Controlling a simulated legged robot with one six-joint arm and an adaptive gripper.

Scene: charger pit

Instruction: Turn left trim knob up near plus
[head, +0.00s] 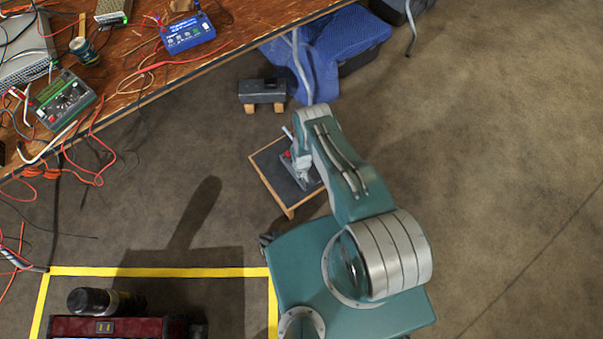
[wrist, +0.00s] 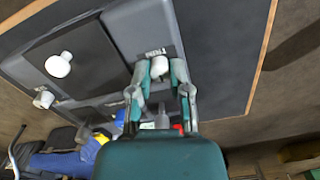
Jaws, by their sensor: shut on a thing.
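A grey control box lies on a dark wood-edged board on the floor; its panel (wrist: 115,15) fills much of the wrist view. My gripper (wrist: 159,75) is shut on a white knob (wrist: 158,66), one finger on each side. A small label (wrist: 155,51) sits beside that knob, too blurred to read. Another white knob (wrist: 58,65) and a further white knob (wrist: 43,99) stand free on the panel to the left. In the head view the box (head: 301,172) is partly hidden by my arm, and which way the held knob points cannot be told.
The board (head: 270,165) stands on open floor. A small dark device (head: 262,90) on wooden blocks is behind it, near a blue chair (head: 345,40). A cluttered workbench (head: 140,55) with cables is at the upper left. Yellow floor tape (head: 160,271) lies lower left.

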